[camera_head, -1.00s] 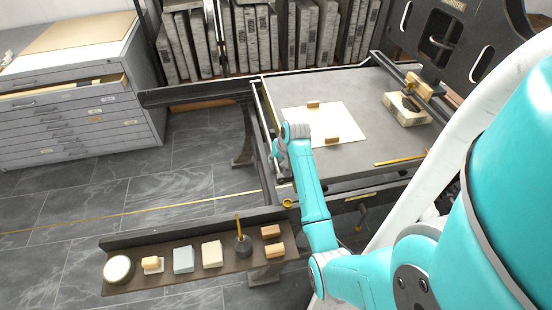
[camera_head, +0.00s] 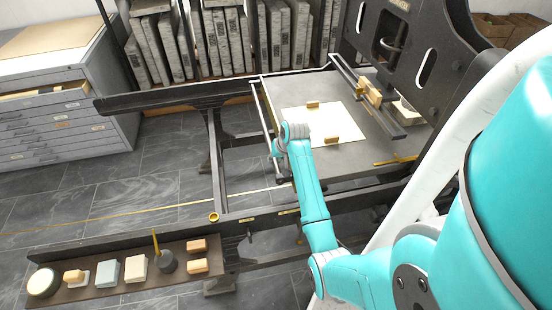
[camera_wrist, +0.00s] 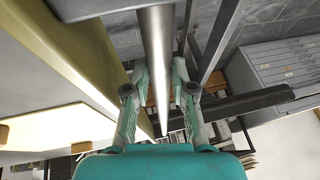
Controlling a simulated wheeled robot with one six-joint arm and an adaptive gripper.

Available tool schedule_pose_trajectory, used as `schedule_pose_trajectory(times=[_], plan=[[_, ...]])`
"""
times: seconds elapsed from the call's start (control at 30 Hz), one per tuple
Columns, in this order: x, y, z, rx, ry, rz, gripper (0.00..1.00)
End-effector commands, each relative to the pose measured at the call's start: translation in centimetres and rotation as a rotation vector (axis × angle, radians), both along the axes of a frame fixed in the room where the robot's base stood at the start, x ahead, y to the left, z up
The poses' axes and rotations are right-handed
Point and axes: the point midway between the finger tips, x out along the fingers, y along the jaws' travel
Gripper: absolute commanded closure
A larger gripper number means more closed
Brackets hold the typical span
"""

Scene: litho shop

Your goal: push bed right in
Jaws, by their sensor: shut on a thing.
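The press bed (camera_head: 362,148) is a grey slab on dark rails, with a white sheet (camera_head: 312,120) and two small wooden blocks on it. Its right part reaches beneath the dark crossbar (camera_head: 375,98) of the press frame. A metal bar handle (camera_head: 262,108) runs along the bed's left edge. My gripper (camera_head: 277,150) is at the near part of this edge, mostly hidden by my wrist in the head view. In the wrist view, my gripper (camera_wrist: 160,78) has its fingers on both sides of the round metal bar (camera_wrist: 157,40), shut on it.
The left rails (camera_head: 175,98) are bare, with open floor between them. A ledge (camera_head: 100,293) at lower left holds several small tools and blocks. A grey drawer cabinet (camera_head: 65,110) stands at left, and a rack of stone slabs (camera_head: 225,40) is behind.

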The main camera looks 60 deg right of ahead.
Motion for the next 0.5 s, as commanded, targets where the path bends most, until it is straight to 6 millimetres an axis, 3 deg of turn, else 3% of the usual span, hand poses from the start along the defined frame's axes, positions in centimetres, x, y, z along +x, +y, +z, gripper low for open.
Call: schedule_pose_trajectory(times=[0.4, 0.43, 0.47, 0.5], plan=[[-0.12, -0.04, -0.04, -0.001, 0.003, -0.001, 1.0], [-0.14, -0.06, -0.05, -0.001, 0.004, -0.001, 0.73], [-0.16, -0.08, -0.04, -0.001, 0.004, -0.001, 0.66], [-0.17, -0.09, -0.04, -0.001, 0.003, -0.002, 0.65]])
